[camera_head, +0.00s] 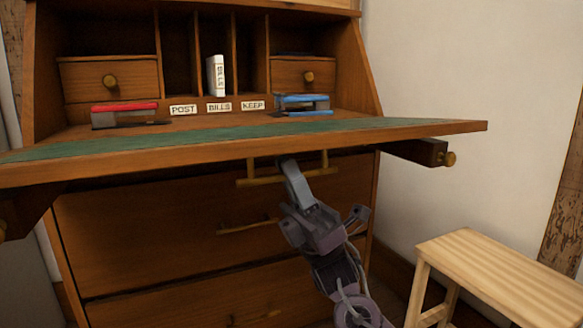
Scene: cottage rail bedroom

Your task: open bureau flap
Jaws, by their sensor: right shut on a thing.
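The wooden bureau's flap (400,135) is folded down and lies about level, with its green inset (200,143) facing up. The brass bar handle (322,172) hangs below the flap. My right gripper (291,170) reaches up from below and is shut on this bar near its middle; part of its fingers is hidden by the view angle. A pulled-out support (420,151) with a brass knob is under the flap's right side, and another (20,208) is at the left. I cannot tell whether the flap touches them. My left gripper is not in view.
Drawers (150,235) are below. A light wooden stool (500,260) stands at the right. A white wall is behind.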

